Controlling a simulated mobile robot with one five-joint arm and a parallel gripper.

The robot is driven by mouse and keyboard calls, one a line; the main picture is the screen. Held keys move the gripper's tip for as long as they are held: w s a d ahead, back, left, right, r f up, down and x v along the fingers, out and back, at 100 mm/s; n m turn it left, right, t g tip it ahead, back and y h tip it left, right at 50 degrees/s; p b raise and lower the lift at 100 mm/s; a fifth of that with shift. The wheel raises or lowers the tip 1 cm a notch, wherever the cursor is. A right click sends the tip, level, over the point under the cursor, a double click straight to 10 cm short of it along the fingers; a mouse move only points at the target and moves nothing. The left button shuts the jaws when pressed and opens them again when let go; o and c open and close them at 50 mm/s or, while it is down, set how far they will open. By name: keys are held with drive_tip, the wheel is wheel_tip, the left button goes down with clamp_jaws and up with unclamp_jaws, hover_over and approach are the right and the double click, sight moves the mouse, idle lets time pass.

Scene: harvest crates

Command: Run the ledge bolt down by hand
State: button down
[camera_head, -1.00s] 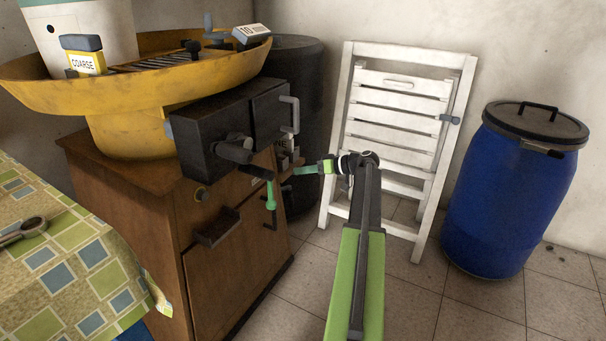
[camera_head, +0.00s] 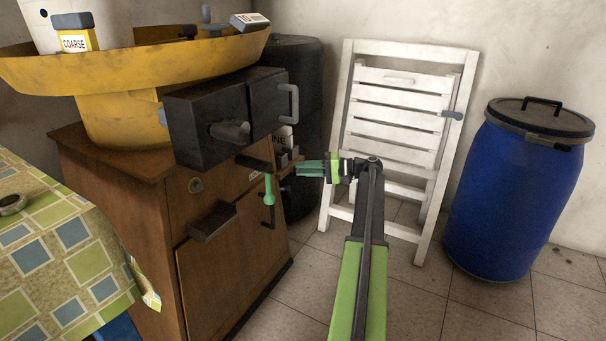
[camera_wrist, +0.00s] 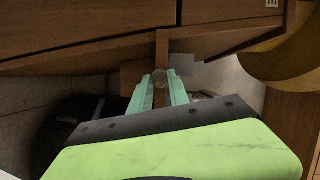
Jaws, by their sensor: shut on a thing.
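My gripper (camera_head: 299,168) reaches left to the side of the brown wooden cabinet (camera_head: 225,270). Its green fingers point at a small wooden ledge (camera_head: 286,171) on that side. In the wrist view the two fingers (camera_wrist: 160,92) stand close together, with a narrow strip of wood (camera_wrist: 162,48) running between them. A small pale round thing, apparently the ledge bolt (camera_wrist: 174,78), shows between the fingertips. My gripper is shut on it. Most of the bolt is hidden by the fingers, and its thread cannot be seen.
A dark machine box (camera_head: 215,120) and a crank with a green handle (camera_head: 269,190) are left of my gripper. A yellow tray (camera_head: 120,75) is above the cabinet. A white folding chair (camera_head: 400,130), blue barrel (camera_head: 515,200) and dark drum (camera_head: 300,75) stand behind.

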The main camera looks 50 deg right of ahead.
drive_tip(key=shift+s+f+m, duration=0.1)
drive_tip(key=shift+s+m, duration=0.05)
drive_tip(key=shift+m, duration=0.25)
idle(0.3)
drive_tip(key=c, duration=1.2)
unclamp_jaws()
drive_tip(key=shift+c, duration=0.2)
drive_tip(key=v, duration=1.7)
drive_tip(key=shift+d, duration=0.2)
drive_tip(key=shift+s+f, duration=0.1)
